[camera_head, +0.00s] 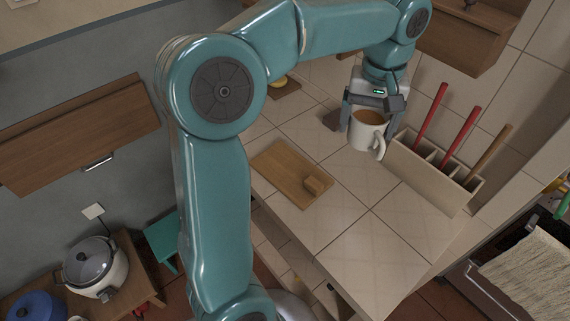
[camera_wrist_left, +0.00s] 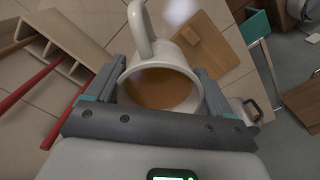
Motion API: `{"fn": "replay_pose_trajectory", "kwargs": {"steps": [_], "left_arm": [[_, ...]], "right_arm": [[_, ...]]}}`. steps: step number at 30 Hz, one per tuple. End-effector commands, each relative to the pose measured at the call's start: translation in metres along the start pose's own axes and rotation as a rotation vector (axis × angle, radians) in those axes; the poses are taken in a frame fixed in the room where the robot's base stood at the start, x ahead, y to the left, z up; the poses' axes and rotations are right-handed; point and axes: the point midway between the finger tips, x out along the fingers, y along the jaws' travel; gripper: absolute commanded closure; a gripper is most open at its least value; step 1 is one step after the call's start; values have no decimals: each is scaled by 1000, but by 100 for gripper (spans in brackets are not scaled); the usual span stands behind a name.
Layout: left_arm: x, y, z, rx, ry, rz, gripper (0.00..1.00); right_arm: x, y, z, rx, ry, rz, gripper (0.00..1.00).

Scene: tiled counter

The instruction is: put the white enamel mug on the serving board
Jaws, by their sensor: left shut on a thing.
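The white enamel mug (camera_head: 366,133) is held by my left gripper (camera_head: 371,112) near the back of the tiled counter. It has brown contents and its handle points to the lower right in the head view. In the left wrist view the mug (camera_wrist_left: 187,68) sits between the two fingers of my left gripper (camera_wrist_left: 160,92), which are shut on it. The wooden serving board (camera_head: 272,166) lies on the counter to the left of and nearer than the mug. It also shows in the left wrist view (camera_wrist_left: 217,42). My right gripper is in neither view.
A small brown block (camera_head: 319,185) rests on the serving board's right part. A beige slotted holder (camera_head: 425,178) with red and wooden handles stands right of the mug. The counter's front right is clear.

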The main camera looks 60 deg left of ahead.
Motion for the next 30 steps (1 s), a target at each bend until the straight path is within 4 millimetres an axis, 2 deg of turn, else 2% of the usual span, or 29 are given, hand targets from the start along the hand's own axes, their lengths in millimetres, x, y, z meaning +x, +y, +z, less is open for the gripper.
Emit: {"fn": "replay_pose_trajectory", "kwargs": {"steps": [1, 3, 6, 9, 13, 17, 20, 30], "left_arm": [[-2, -20, -16, -97, 1, 0, 59], [-2, -48, -34, -218, 1, 0, 59], [0, -90, -54, -354, 0, 1, 59], [3, -125, -65, -453, -1, 1, 59], [9, -158, -69, -538, -2, 1, 59], [13, -174, -70, -578, -1, 4, 59], [26, -178, -70, -586, -4, 3, 59], [121, -178, -69, -586, -9, 1, 59]], "right_arm": [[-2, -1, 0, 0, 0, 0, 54], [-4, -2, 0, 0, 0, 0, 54], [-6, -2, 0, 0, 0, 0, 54], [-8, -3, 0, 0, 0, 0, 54], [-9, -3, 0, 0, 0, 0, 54], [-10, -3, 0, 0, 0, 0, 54], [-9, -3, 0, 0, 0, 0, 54], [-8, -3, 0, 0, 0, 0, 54]]}}
